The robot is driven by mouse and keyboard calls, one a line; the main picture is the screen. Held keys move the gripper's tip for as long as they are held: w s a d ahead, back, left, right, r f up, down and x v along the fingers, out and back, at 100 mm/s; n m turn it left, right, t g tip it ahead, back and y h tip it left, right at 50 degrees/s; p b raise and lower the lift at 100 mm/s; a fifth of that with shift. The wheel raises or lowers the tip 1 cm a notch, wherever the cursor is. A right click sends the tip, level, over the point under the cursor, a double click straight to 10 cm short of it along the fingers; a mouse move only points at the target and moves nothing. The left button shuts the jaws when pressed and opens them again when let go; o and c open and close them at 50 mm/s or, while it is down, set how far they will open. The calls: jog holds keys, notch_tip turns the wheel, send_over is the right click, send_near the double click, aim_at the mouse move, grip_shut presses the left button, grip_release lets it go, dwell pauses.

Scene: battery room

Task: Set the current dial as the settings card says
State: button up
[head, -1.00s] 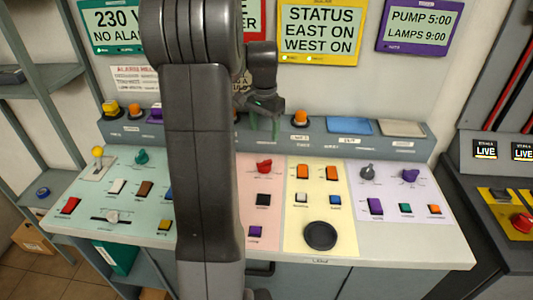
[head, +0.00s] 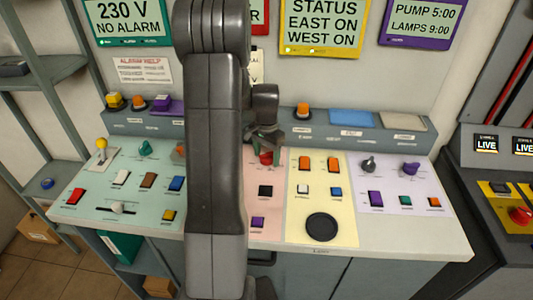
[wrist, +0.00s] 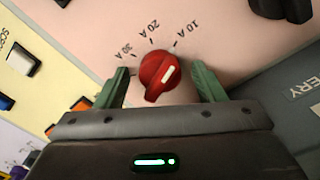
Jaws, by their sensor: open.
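The current dial (wrist: 158,75) is a red knob on the pink panel, with marks 10 A, 20 A and 30 A printed around it. Its white line points roughly towards the 10 A mark in the wrist view. In the head view the dial (head: 266,159) is partly hidden by my gripper. My gripper (wrist: 161,86) is open, with one green finger on each side of the dial and gaps visible between. A white card (head: 257,66) on the wall is mostly hidden behind my arm, and I cannot read it.
The yellow panel (head: 345,215) with switches and a round black disc is to the right. The teal panel (head: 85,215) is to the left.

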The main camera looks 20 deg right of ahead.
jog(key=c, duration=1)
jog(key=shift+n, duration=0.3)
jog(key=n+b, duration=0.1)
jog(key=n, duration=0.3)
jog(key=n+b, duration=0.1)
jog(key=n, duration=0.3)
jog(key=shift+r+n, duration=0.1)
jog(key=shift+n, duration=0.2)
jog(key=o, duration=1)
